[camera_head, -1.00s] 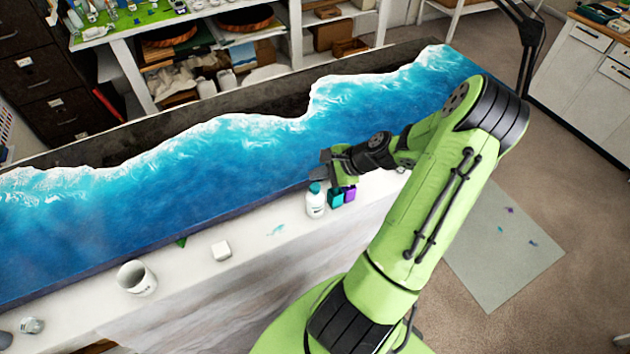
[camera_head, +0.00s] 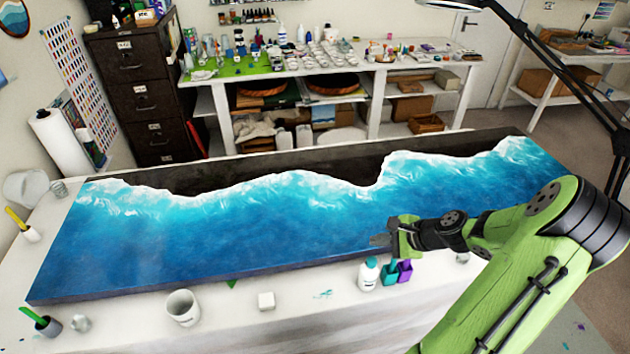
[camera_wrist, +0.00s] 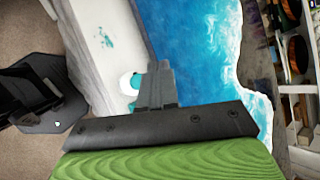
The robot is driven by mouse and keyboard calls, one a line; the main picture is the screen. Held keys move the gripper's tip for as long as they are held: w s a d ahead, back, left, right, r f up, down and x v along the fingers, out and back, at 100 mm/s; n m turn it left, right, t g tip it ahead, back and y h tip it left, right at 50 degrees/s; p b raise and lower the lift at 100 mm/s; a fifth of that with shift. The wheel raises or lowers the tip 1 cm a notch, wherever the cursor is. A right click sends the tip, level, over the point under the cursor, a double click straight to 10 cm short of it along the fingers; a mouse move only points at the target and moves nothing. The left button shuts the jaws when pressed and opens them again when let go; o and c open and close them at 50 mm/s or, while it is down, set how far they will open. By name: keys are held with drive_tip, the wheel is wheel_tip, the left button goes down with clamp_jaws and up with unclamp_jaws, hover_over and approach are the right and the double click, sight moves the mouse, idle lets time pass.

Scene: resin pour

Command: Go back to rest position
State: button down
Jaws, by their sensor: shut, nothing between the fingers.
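My gripper (camera_head: 383,239) is at the end of my green arm, over the front edge of the blue and white resin panel (camera_head: 260,225). It is shut and empty. In the wrist view its dark fingers (camera_wrist: 158,75) are together, above the panel's edge. The panel (camera_wrist: 190,45) lies on the white worktable (camera_head: 215,305). A white bottle with a teal cap (camera_head: 368,275) stands just below and left of my gripper in the head view. A teal container (camera_head: 390,272) and a purple container (camera_head: 405,270) stand right beside it.
A black lamp arm (camera_head: 590,95) rises at the right. Cluttered shelves (camera_head: 375,105) and a dark filing cabinet (camera_head: 140,90) stand behind.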

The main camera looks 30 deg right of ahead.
drive_tip(key=s+a+r+n+g+h+b, duration=0.1)
drive_tip(key=a+r+n+g+h+b, duration=0.15)
drive_tip(key=a+n, duration=0.5)
drive_tip(key=s+a+r+n+g+h+b, duration=0.1)
drive_tip(key=a+r+n+g+b, duration=0.25)
drive_tip(key=a+n, duration=0.35)
drive_tip(key=s+a+r+n+t+b, duration=0.3)
drive_tip(key=s+a+r+n, duration=0.2)
drive_tip(key=s, duration=0.7)
drive_tip(key=a+n, duration=0.2)
drive_tip(key=a, duration=0.2)
drive_tip(key=shift+s, duration=0.3)
drive_tip(key=shift+n, duration=0.25)
